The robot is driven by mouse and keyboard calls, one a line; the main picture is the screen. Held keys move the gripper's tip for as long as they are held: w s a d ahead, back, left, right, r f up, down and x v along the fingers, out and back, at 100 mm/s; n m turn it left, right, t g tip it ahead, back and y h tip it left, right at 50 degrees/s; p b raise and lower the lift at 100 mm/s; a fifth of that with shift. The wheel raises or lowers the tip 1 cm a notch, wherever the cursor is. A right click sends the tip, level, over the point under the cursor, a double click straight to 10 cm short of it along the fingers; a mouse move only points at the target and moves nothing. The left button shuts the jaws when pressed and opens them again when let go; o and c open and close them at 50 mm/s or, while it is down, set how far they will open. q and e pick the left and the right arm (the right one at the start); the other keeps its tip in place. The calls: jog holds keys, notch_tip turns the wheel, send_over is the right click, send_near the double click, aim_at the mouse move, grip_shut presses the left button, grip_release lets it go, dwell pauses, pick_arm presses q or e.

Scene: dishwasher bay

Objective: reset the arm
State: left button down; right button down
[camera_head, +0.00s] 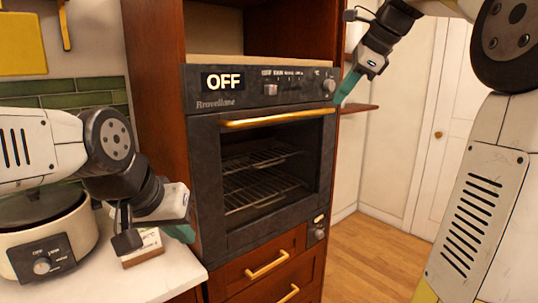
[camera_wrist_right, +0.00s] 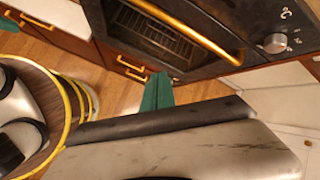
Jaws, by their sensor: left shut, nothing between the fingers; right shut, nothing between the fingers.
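My left gripper (camera_head: 182,233) is at the lower left in the head view, its teal fingers together and empty. It hangs above the counter's right edge, in front of the oven's lower left side. My right gripper (camera_head: 348,86) is raised near the oven's upper right corner, its teal fingers pointing down and held together. The fingers also show in the right wrist view (camera_wrist_right: 157,92), closed with nothing between them. I cannot tell how far they are from the oven.
A built-in oven (camera_head: 215,140) has its door closed, a gold handle (camera_head: 278,118) and a panel reading OFF. A slow cooker (camera_head: 42,240) stands on the white counter (camera_head: 150,282). Gold-handled drawers (camera_head: 267,265) are below the oven. Wooden floor (camera_head: 372,255) lies open at the right.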

jog(key=s+a+f+n+h, duration=0.1)
jog(key=s+a+f+n, duration=0.1)
jog(key=s+f+n, duration=0.8)
jog(key=s+a+f+n+h, duration=0.1)
jog(key=s+a+f+n, duration=0.2)
jog(key=s+f+n, duration=0.8)
jog(key=shift+s+a+f, duration=0.3)
jog(key=shift+s+f, duration=0.45)
jog(key=shift+f, duration=0.2)
